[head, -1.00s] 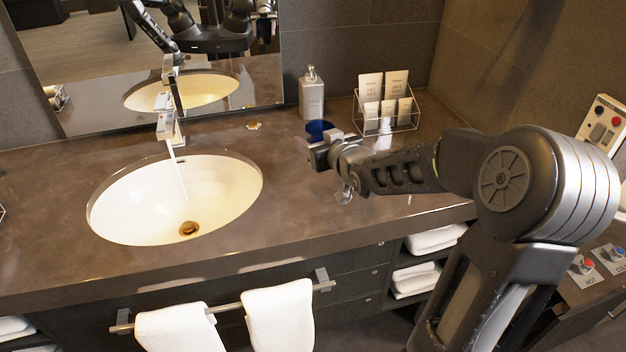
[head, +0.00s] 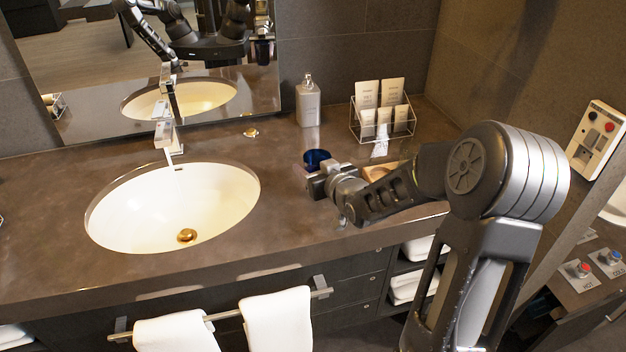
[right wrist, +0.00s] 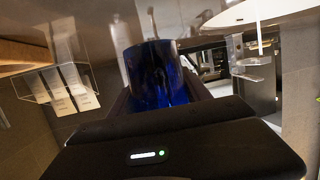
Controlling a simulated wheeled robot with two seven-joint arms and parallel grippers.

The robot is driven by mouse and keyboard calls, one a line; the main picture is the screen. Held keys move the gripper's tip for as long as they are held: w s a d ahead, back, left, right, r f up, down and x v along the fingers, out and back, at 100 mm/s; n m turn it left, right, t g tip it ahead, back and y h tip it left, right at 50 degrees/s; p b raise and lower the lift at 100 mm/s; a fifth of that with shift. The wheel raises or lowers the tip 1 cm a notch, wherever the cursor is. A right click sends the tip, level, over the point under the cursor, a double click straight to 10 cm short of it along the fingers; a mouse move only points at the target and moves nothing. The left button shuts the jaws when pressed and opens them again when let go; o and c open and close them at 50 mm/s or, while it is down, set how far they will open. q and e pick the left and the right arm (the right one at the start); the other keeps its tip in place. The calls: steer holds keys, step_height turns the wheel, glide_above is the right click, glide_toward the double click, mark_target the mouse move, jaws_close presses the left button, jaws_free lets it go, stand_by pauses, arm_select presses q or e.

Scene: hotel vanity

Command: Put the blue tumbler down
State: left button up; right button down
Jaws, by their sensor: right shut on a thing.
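The blue tumbler (head: 316,158) is dark blue and glossy. It stands out from behind my right gripper (head: 318,178) in the head view, over the counter right of the sink. In the right wrist view the tumbler (right wrist: 158,75) is upright between the fingers, and my right gripper (right wrist: 160,105) is shut on it. The gripper hides its lower part, so I cannot tell whether its base touches the counter (head: 285,205). My left gripper is not directly in view; the mirror shows parts of my body.
The sink (head: 172,205) with its tap (head: 167,135) lies to the left. A soap bottle (head: 308,102) and a wire rack of packets (head: 382,112) stand behind. A tissue (head: 380,142) rises beyond my right forearm. White towels (head: 277,320) hang in front.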

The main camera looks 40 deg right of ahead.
step_height(320, 180, down, 4)
steer(key=shift+f, duration=0.1)
stand_by(0.4)
steer(key=shift+f, duration=0.2)
steer(key=shift+c, duration=2.4)
jaws_free()
steer(key=shift+r, duration=0.1)
